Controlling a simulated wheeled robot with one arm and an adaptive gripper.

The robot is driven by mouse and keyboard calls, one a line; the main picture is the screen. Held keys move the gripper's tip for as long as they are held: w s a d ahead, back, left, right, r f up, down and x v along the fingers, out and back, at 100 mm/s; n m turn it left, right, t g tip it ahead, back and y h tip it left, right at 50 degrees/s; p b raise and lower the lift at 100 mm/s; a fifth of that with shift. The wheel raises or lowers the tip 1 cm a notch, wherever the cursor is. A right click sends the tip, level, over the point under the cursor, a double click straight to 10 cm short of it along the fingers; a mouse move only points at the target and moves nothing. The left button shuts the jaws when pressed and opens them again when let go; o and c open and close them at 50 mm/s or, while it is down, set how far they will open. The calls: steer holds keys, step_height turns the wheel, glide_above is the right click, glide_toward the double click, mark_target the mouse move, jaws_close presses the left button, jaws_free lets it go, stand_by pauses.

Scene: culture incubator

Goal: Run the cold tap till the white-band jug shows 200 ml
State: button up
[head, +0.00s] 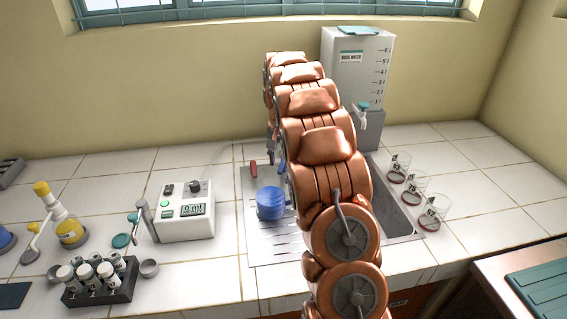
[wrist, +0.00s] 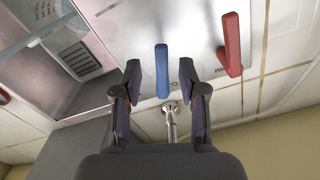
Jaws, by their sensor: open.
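The blue tap lever (wrist: 161,72) lies between the two fingers of my gripper (wrist: 161,88) in the wrist view. The gripper is open, with a gap on each side of the lever. A red tap lever (wrist: 231,45) is to the right, beside partly readable "WARM" lettering. In the head view my arm covers the gripper and much of the sink (head: 409,225). The red lever (head: 253,168) shows left of the arm. A blue round vessel (head: 270,203) stands on the drainboard (head: 262,247). I cannot make out a white-band jug; it may be behind my arm.
Several small clear labelled vessels (head: 434,208) stand right of the sink. A white water tank (head: 350,70) with a spout is behind. A white device (head: 186,212) reading 0 ml stands left of the drainboard. A tube rack (head: 100,282) and a yellow bottle (head: 69,232) are further left.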

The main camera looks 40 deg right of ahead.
mark_target(281, 170)
steer(key=shift+f+p, duration=0.3)
steer(key=shift+f, duration=1.2)
jaws_close()
